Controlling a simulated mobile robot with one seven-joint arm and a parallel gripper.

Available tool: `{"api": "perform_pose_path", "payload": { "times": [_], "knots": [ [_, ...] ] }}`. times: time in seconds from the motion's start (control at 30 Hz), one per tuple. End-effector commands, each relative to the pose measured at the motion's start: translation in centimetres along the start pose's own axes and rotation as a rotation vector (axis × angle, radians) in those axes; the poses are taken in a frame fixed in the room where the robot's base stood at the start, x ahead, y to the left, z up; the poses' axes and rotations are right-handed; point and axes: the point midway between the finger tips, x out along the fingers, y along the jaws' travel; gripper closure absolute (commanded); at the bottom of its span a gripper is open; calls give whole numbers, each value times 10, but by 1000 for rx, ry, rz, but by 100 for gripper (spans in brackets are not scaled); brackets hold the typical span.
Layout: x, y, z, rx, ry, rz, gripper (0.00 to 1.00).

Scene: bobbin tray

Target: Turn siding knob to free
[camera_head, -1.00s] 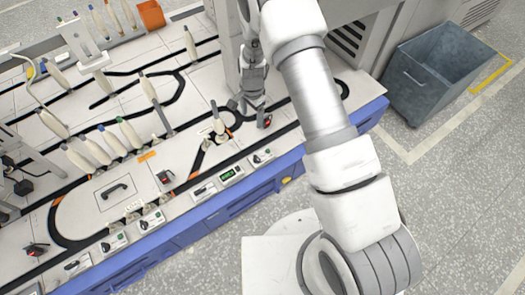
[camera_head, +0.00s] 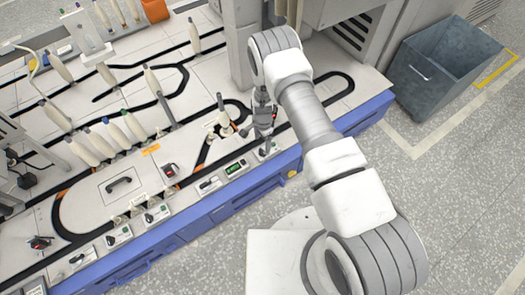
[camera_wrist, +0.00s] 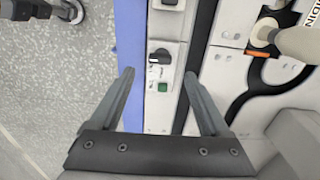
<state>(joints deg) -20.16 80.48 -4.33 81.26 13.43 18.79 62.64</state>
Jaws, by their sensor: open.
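A black rotary knob (camera_wrist: 159,57) with a white pointer sits on a small light control box along the bench's front edge, with a green square (camera_wrist: 163,87) beside it. In the wrist view the knob lies between the fingertips of my gripper (camera_wrist: 160,73), which is open and empty. The fingers appear apart from the knob; their height above it is hard to tell. In the head view my gripper (camera_head: 265,138) points down over this box (camera_head: 268,152) and partly hides it. Part of a label reading "SIDIN" (camera_wrist: 311,16) shows at the wrist view's right edge.
Upright bobbins (camera_head: 225,122) stand behind on the black track. A grey bin (camera_head: 440,70) stands on the floor at right.

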Motion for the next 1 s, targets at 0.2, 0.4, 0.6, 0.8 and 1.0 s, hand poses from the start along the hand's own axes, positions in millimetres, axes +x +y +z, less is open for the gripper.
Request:
{"api": "perform_pose_path", "payload": {
  "times": [0.2,0.4,0.6,0.8,1.0],
  "knots": [
    [45,1,0,0,0,1,20],
    [63,0,0,0,0,-1,20],
    [66,0,0,0,0,-1,20],
    [66,0,0,0,0,-1,29],
    [66,0,0,0,0,-1,65]
  ]
}}
